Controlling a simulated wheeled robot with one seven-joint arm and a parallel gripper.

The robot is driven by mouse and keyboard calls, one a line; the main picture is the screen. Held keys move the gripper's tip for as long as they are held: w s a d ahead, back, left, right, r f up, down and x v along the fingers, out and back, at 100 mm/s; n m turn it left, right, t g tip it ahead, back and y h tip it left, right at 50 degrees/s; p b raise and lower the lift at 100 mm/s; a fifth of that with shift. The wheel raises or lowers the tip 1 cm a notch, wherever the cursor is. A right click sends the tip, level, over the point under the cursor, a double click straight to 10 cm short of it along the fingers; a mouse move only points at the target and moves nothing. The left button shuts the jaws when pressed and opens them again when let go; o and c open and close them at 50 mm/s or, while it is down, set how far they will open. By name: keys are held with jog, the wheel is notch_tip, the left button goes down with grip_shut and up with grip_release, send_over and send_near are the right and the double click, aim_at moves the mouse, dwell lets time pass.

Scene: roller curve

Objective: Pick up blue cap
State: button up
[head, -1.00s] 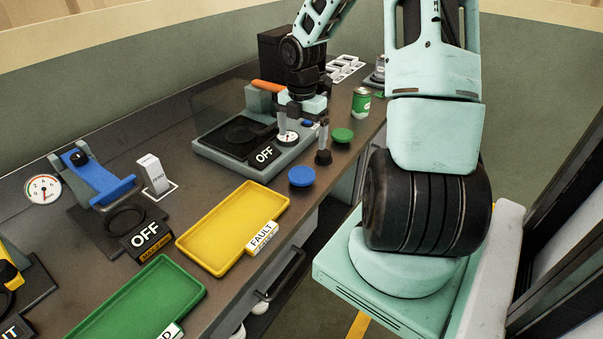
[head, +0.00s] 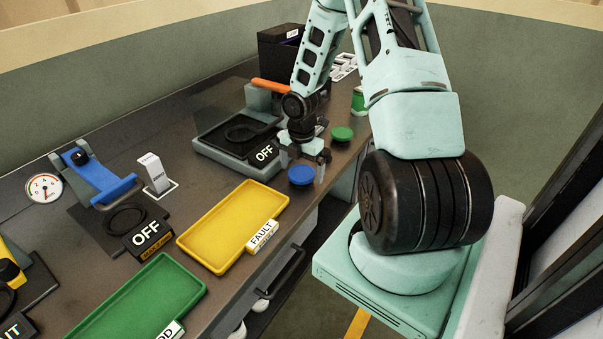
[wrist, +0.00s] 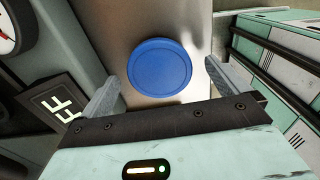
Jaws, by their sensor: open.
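The blue cap (head: 301,175) is a round disc lying flat on the dark worktop near its front edge. My gripper (head: 305,166) is open and empty, just above and around the cap's position in the head view. In the wrist view the blue cap (wrist: 159,67) shows whole, and the two fingers of my gripper (wrist: 163,88) stand apart to its left and right. The cap appears to lie beyond the fingertips; I cannot tell the exact height gap.
A green cap (head: 342,133) lies behind the blue one. A yellow FAULT tray (head: 215,240) is to the left, with a green tray (head: 150,300) nearer. The OFF fixture (head: 225,140) stands close behind my gripper. The worktop's front edge is close to the cap.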

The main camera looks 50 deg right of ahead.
jog(key=shift+c, duration=0.3)
jog(key=c, duration=1)
